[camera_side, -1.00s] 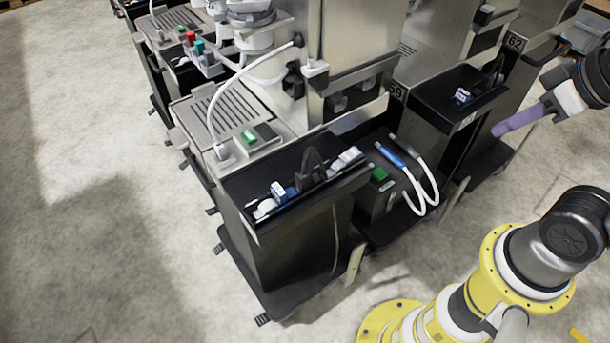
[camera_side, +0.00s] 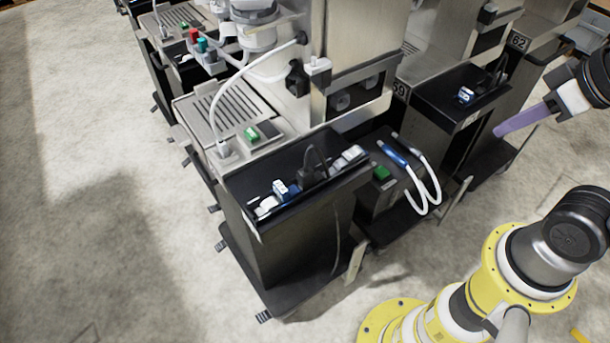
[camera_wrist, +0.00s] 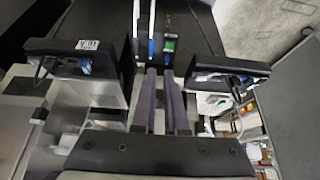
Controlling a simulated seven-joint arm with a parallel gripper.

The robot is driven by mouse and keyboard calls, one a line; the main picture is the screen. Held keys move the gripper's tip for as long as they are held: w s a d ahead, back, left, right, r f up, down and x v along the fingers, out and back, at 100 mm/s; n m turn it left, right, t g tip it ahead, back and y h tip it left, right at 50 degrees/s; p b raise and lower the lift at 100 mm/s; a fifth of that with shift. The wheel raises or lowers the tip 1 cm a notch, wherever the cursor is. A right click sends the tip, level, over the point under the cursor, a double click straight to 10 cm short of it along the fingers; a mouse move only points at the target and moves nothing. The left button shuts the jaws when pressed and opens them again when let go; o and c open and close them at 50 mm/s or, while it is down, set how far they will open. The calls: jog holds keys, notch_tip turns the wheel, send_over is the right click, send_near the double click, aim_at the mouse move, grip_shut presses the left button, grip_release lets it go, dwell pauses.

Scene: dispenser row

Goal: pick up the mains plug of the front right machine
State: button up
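My gripper (camera_side: 522,119) is at the right of the side view, level with the black tray of the right machine. Its purple fingers also show in the wrist view (camera_wrist: 161,78), parallel with a narrow gap and nothing seen between them. A black plug with a cable (camera_side: 313,165) stands in the front machine's black tray (camera_side: 245,205). Another dark plug-like piece with a cable (camera_side: 498,74) is at the back of the right machine's tray (camera_side: 440,104), apart from my gripper. I cannot tell for sure which is the front right machine's mains plug.
White and blue connectors (camera_side: 280,190) lie in the front tray. A box with a green switch (camera_side: 381,173) and white looped cables (camera_side: 432,192) stands between the machines. Steel machine bodies rise behind. Concrete floor (camera_side: 100,230) is clear at left.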

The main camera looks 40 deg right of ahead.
jog(key=o, duration=0.7)
jog(key=w+a+r+n, duration=0.2)
jog(key=w+r+n, duration=0.3)
jog(key=r+n, duration=0.15)
jog(key=n+g, duration=0.6)
jog(key=n, duration=0.6)
send_over(306, 171)
notch_tip(306, 171, down, 6)
jog(key=shift+m, duration=0.25)
notch_tip(306, 171, down, 14)
jog(key=shift+r, duration=0.2)
